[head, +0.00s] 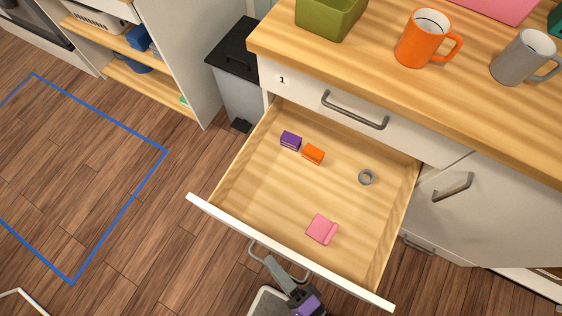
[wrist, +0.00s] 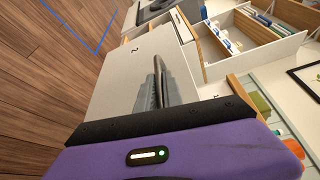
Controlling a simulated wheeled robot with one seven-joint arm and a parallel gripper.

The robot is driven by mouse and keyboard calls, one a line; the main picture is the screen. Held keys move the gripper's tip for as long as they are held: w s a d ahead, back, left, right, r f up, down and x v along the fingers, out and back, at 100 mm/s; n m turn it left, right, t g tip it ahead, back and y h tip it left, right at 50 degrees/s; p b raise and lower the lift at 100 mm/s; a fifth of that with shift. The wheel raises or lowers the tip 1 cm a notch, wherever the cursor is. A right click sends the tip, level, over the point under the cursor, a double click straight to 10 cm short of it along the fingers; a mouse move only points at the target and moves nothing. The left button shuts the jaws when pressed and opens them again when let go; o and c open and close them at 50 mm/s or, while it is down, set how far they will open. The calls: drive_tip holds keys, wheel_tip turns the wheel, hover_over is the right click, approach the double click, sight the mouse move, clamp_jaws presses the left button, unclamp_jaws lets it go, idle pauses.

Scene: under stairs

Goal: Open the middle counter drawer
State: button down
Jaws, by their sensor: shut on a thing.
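The middle counter drawer (head: 262,192) stands pulled far out below the top drawer, with its wooden inside in full view. Its white front (wrist: 115,85) bears the number 2 in the wrist view. Its grey bar handle (head: 251,246) shows below the front edge in the head view. My gripper (head: 284,272) is at this handle, outside the front, and is shut on it; it also shows in the wrist view (wrist: 158,88). The exact contact is partly hidden by the fingers.
The drawer holds a purple block (head: 291,140), an orange block (head: 313,154), a grey ring (head: 367,177) and a pink piece (head: 322,229). The top drawer (head: 300,88), marked 1, is closed. A dark-lidded bin (head: 236,50) stands left of the counter. Floor at left is clear.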

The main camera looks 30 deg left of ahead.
drive_tip(key=shift+s, duration=0.65)
drive_tip(key=c, duration=1.5)
unclamp_jaws()
drive_tip(key=shift+b+v, duration=0.3)
drive_tip(key=shift+v, duration=3.65)
